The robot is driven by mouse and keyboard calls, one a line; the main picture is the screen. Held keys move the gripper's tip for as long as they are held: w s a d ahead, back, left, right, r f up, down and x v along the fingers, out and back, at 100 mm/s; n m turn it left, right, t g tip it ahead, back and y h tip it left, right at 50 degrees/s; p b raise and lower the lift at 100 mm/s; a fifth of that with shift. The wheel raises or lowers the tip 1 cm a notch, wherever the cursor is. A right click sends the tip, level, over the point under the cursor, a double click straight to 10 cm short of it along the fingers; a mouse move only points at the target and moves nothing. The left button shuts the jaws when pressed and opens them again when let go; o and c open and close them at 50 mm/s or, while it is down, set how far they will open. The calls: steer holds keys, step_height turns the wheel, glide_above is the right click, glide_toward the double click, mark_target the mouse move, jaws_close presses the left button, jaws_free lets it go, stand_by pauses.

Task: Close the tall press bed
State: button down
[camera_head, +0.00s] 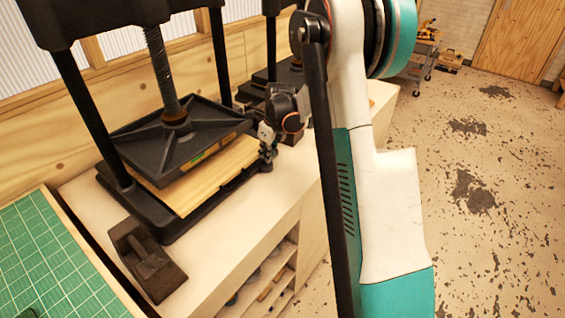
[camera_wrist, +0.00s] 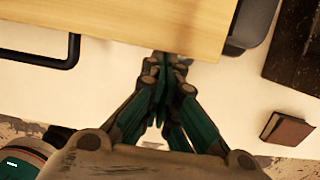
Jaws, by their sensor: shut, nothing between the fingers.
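The tall press (camera_head: 172,95) has a black frame, a vertical screw and a dark platen above its bed. Its pale wooden bed (camera_head: 205,185) sticks out from under the platen on the front side. The bed also fills the top of the wrist view (camera_wrist: 110,20). My gripper (camera_head: 268,152) is at the right end of the bed's front edge. In the wrist view my gripper (camera_wrist: 165,70) is shut and empty, with its fingertips right at the bed's edge. I cannot tell whether they touch it.
A green cutting mat (camera_head: 45,255) is at the lower left. Another press (camera_head: 290,72) stands behind my gripper. A black bar loop (camera_wrist: 40,58) shows in the wrist view. Open floor (camera_head: 480,220) lies right.

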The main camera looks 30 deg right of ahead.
mark_target(256, 151)
steer(key=shift+w+a, duration=0.25)
steer(key=shift+w, duration=0.45)
steer(key=shift+w+a, duration=0.25)
steer(key=shift+w, duration=0.45)
steer(key=shift+w+a, duration=0.25)
steer(key=shift+w, duration=0.45)
steer(key=shift+r, duration=0.1)
